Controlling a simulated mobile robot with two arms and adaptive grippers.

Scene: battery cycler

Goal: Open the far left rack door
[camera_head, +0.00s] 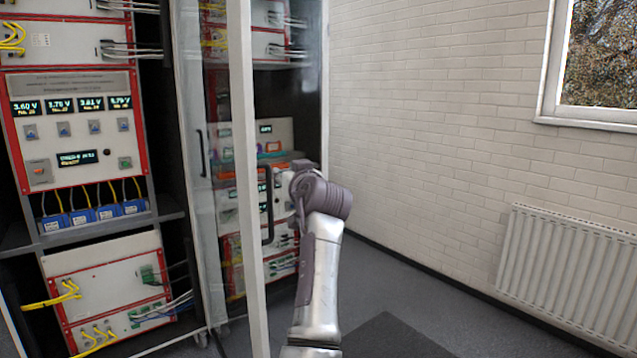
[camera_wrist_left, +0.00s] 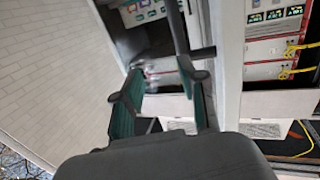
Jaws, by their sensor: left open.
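A glass rack door with a white frame (camera_head: 245,180) stands swung out from the racks, its edge toward me. A black bar handle (camera_head: 267,205) is on the door's right side. My left gripper (camera_head: 287,205) is at the handle's right, partly hidden by the wrist. In the left wrist view, my left gripper (camera_wrist_left: 162,95) has its green-padded fingers spread apart. The dark handle bar (camera_wrist_left: 179,30) reaches toward the right finger; I cannot tell whether they touch. The white door frame (camera_wrist_left: 228,60) is right of the fingers. My right gripper is not in view.
The left rack (camera_head: 75,130) stands exposed with red-edged instrument panels, yellow cables and blue cells. More instruments (camera_head: 270,140) show behind the door. A white brick wall (camera_head: 430,120) with a radiator (camera_head: 565,270) is at the right. Dark floor (camera_head: 400,290) lies clear between.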

